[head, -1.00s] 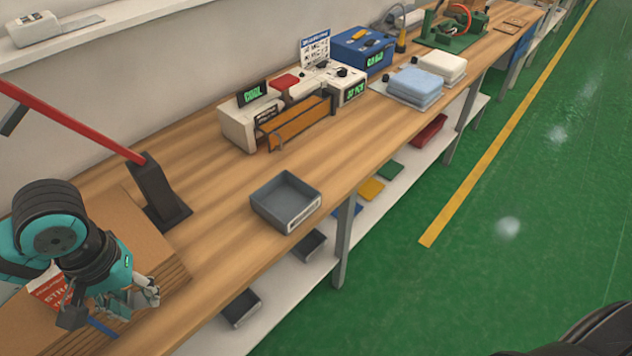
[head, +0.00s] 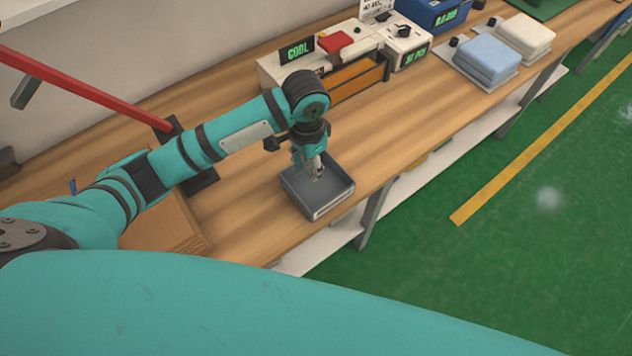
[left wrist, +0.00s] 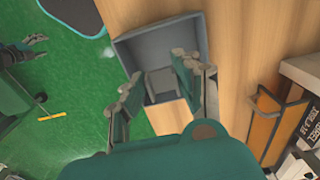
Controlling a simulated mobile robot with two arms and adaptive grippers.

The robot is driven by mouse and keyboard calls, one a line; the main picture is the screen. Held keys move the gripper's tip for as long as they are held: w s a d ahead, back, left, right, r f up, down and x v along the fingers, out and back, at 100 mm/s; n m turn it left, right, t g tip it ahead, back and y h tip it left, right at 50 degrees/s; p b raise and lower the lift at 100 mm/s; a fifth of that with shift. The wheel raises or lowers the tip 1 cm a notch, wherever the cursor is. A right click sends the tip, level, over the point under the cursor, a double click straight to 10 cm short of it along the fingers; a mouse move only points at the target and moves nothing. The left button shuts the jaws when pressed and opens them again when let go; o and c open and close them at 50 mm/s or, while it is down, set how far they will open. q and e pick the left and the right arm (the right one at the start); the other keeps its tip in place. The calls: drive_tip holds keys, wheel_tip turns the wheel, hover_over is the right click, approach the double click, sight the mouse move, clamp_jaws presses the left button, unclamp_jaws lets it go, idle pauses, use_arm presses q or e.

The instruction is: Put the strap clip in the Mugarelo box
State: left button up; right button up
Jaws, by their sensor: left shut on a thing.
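The grey open-topped box (head: 333,203) stands on the wooden bench, with a pale label on its front that is too small to read. It also shows in the left wrist view (left wrist: 135,48). My left gripper (head: 315,172) points down over the inside of this box. In the left wrist view its fingers (left wrist: 158,82) are shut on a small grey thing (left wrist: 160,84), which I take to be the strap clip; its detail is unclear. What looks like my right gripper (left wrist: 32,45) shows at the far left of the left wrist view, and its jaw state is unclear.
A cardboard box (head: 160,220) lies left of the grey box, near a black stand with a red bar (head: 90,92). An orange-fronted rack (head: 357,80) and a white machine (head: 405,45) stand behind. Folded blue cloths (head: 487,58) lie farther right. Bench right of the box is clear.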

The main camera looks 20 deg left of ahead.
sight(310, 191)
use_arm(q)
drive_tip(key=f, duration=0.3)
drive_tip(key=shift+w+a+f, duration=0.1)
drive_tip(key=shift+w+f, duration=0.2)
drive_tip(key=shift+f, duration=0.05)
wheel_tip(310, 191, down, 3)
drive_tip(key=shift+f+p, duration=0.1)
drive_tip(key=shift+p, duration=0.3)
wheel_tip(310, 191, down, 4)
drive_tip(key=shift+w+r, duration=0.1)
drive_tip(key=shift+r, duration=0.1)
drive_tip(key=shift+f, duration=0.1)
drive_tip(key=o, duration=1)
drive_tip(key=shift+c, duration=0.2)
use_arm(e)
drive_tip(key=shift+t, duration=0.3)
drive_tip(key=w, duration=0.1)
drive_tip(key=w+r, duration=0.1)
drive_tip(key=w, duration=0.2)
drive_tip(key=shift+a+r, duration=0.25)
drive_tip(key=shift+r, duration=0.1)
